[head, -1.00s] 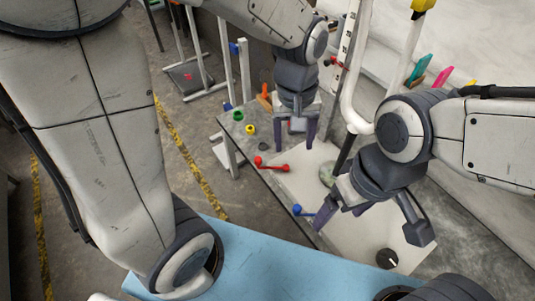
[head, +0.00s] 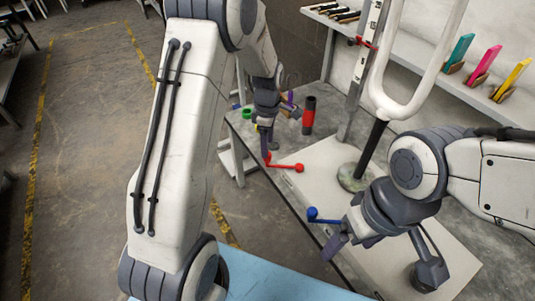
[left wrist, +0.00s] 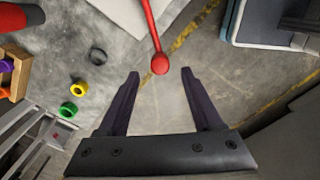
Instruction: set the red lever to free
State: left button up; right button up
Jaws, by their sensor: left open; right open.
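My left gripper (head: 267,150) is open and points down over the ball end; in the left wrist view the ball shows centred between the fingertips (left wrist: 160,74), with gaps on both sides. Whether it lies at fingertip depth I cannot tell. My right gripper (head: 380,262) is open and empty, close to the blue lever (head: 325,220).
A red and black cylinder (head: 308,116) stands behind the left gripper. A green ring (left wrist: 68,109), yellow ring (left wrist: 82,87) and black ring (left wrist: 97,55) lie on the table. A white pipe (head: 378,90) rises at the back. Colored panels (head: 484,61) stand on a shelf.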

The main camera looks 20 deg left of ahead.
pick_arm(q)
jog(key=shift+f, duration=2.15)
grip_shut()
